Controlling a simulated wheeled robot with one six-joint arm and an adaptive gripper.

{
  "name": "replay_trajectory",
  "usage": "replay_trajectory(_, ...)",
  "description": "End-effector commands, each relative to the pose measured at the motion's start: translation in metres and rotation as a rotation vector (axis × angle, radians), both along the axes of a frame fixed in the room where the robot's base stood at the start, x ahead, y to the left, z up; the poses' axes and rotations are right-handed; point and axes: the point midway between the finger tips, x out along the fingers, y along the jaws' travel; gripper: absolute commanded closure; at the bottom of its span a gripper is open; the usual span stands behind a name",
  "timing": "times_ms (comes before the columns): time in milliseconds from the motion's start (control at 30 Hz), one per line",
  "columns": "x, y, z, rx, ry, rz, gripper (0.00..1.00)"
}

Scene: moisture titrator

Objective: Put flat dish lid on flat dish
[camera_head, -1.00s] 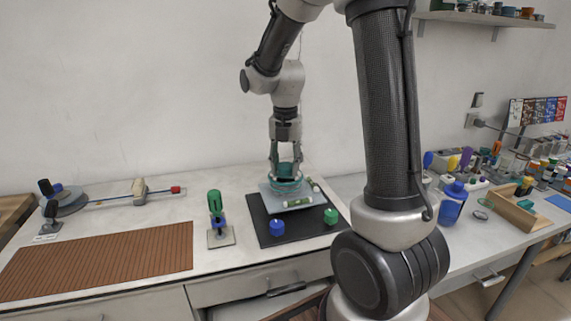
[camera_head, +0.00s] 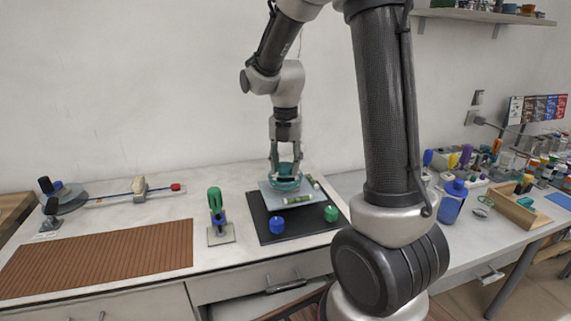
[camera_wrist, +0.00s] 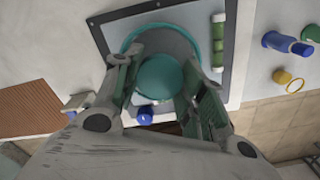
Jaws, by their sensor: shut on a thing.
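My gripper (camera_head: 286,174) points down over the grey plate, with its fingers closed around a round teal piece, which appears to be the flat dish lid (camera_wrist: 160,78). In the wrist view this piece lies between the two fingers (camera_wrist: 158,88). A wider, paler teal round rim, seemingly the flat dish (camera_wrist: 131,42), shows around and beyond it. In the head view the teal dish (camera_head: 286,186) sits on the grey plate, right under the fingertips. The fingers hide part of both pieces, and I cannot tell whether lid and dish touch.
The grey plate (camera_head: 306,206) rests on a black mat (camera_head: 262,228). A blue cap (camera_head: 277,225) and a green cap (camera_head: 331,213) stand nearby. A green-handled tool (camera_head: 215,205) stands left, beside a brown slatted mat (camera_head: 110,257).

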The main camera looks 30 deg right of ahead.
Motion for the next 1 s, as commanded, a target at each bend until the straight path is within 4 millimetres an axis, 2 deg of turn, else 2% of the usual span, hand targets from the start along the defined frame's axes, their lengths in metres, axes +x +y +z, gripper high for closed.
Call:
replay_trajectory(900, 0.0001, 0.0, -0.0092, 0.0, 0.0, 0.0, 0.94)
replay_trajectory(933, 0.0001, 0.0, -0.0092, 0.0, 0.0, 0.0, 0.56)
replay_trajectory(1000, 0.0001, 0.0, -0.0092, 0.0, 0.0, 0.0, 0.43)
